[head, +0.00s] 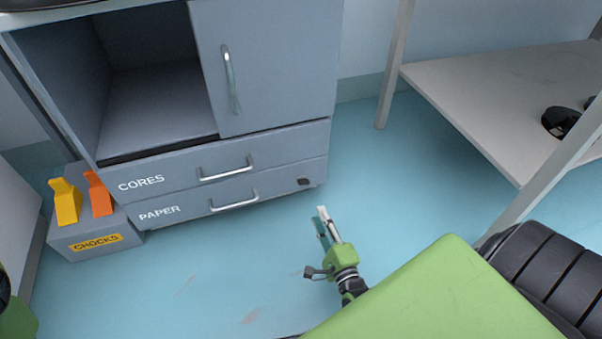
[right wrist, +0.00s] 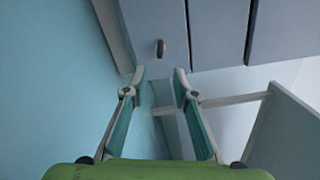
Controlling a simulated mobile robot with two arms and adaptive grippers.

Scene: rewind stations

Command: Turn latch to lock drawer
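The grey cabinet has two shut drawers, the CORES drawer (head: 220,168) and under it the PAPER drawer (head: 180,214), each with a bar handle. A small dark oval latch (head: 303,182) sits at the right end of the PAPER drawer front. The latch also shows in the right wrist view (right wrist: 160,48), ahead of the fingertips and lined up between them. My right gripper (head: 322,212) is low over the floor in front of the drawer's right end. Its fingers are apart and empty in the right wrist view (right wrist: 159,72), not touching the latch. My left gripper's fingers are not seen.
A grey CHOCKS box (head: 75,250) with a yellow and an orange chock stands left of the drawers. The cabinet door (head: 265,70) is above; left of it is an open bay. A pale shelf (head: 490,95) stands at right. Floor in front is clear.

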